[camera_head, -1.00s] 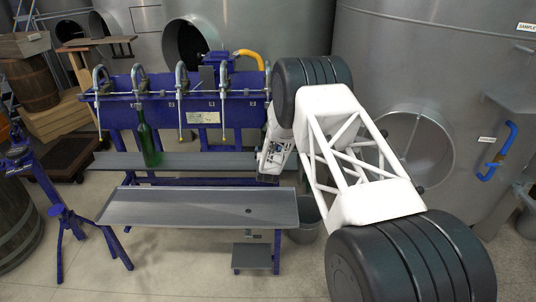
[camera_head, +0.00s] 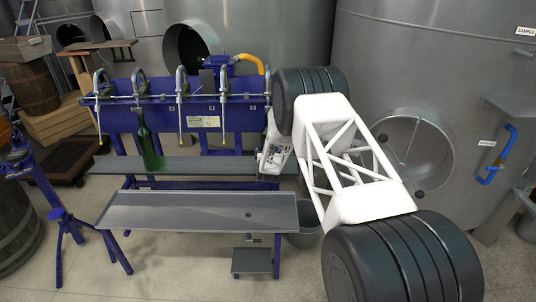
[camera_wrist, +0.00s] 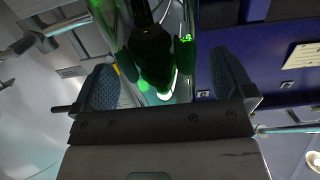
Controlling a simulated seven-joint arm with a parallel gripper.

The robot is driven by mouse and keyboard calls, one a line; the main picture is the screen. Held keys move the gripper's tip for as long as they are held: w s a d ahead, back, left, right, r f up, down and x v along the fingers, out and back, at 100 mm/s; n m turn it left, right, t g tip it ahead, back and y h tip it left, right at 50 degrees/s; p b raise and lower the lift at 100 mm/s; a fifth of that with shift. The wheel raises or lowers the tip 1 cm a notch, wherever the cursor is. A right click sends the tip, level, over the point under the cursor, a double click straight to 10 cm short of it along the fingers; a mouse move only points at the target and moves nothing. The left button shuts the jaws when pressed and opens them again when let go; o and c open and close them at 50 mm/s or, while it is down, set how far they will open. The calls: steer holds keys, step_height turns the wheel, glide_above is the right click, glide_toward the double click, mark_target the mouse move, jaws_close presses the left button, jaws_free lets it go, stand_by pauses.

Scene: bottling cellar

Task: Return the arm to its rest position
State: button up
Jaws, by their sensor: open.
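My arm reaches from the lower right of the head view toward the blue filling stand. Its white wrist part (camera_head: 275,153) is at the right end of the stand, but the fingertips are hidden there. In the wrist view my gripper (camera_wrist: 163,72) is open, its two dark fingers wide apart. A green bottle (camera_head: 148,146) stands upright on the grey shelf under the second spout from the left, well left of my wrist part in the head view. Dark green glass (camera_wrist: 150,55) shows between and beyond the fingers in the wrist view; its distance is unclear.
The blue filling stand (camera_head: 234,118) carries several hooked spouts above the grey shelf (camera_head: 215,165). An empty grey tray (camera_head: 190,211) lies in front. A steel tank (camera_head: 440,60) with a blue handle (camera_head: 496,158) stands close on the right. A bucket (camera_head: 303,237) is on the floor.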

steer(key=shift+w+f, duration=0.15)
steer(key=shift+w, duration=0.45)
steer(key=shift+w, duration=0.35)
steer(key=shift+w, duration=0.2)
steer(key=c, duration=1.7)
